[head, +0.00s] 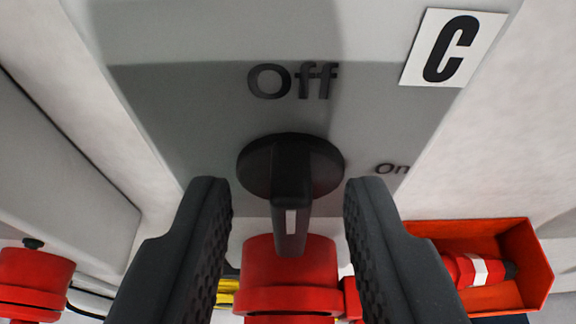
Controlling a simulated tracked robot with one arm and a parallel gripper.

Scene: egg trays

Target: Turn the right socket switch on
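The black rotary switch (290,175) sits on a grey box (220,115) marked "Off" above and "On" at the right. Its handle with a white mark points toward the bottom of the picture. My gripper (288,205) is open, with one dark finger on each side of the handle. Gaps show between the fingers and the handle. A red round socket part (290,275) is below the switch, partly hidden by the fingers.
A white label "C" (450,48) is at the box's upper right. An orange-red tray (530,260) holding a red and white item (475,270) is at lower right. Another grey box (60,165) and red socket part (35,285) are at the left.

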